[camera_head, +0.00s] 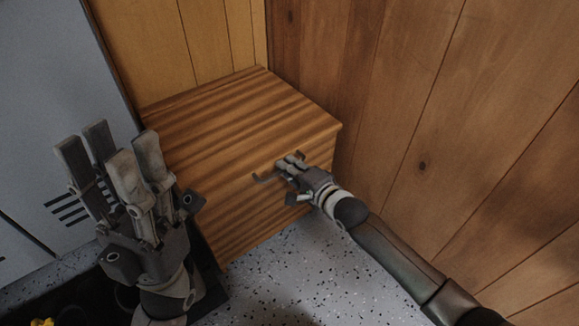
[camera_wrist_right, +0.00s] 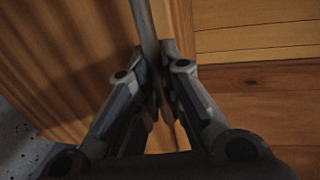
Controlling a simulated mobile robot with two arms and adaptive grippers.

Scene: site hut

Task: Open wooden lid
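A striped wooden box (camera_head: 215,110) stands in the corner, and its lid looks closed, flat on top. A grey metal handle (camera_head: 263,179) sticks out from its front face. The handle also shows as a bar in the right wrist view (camera_wrist_right: 146,32). My right gripper (camera_head: 287,163) is at the handle, with its fingers closed around the bar; it also shows in the right wrist view (camera_wrist_right: 156,85). The fingers hide part of the handle. My left gripper (camera_head: 112,158) is open and empty, fingers up, left of the box and nearer the camera.
Wood-panelled walls (camera_head: 440,110) rise behind and to the right of the box. A grey metal cabinet (camera_head: 50,60) with vent slots stands at the left, close to my left gripper. Speckled floor (camera_head: 300,265) is clear in front of the box.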

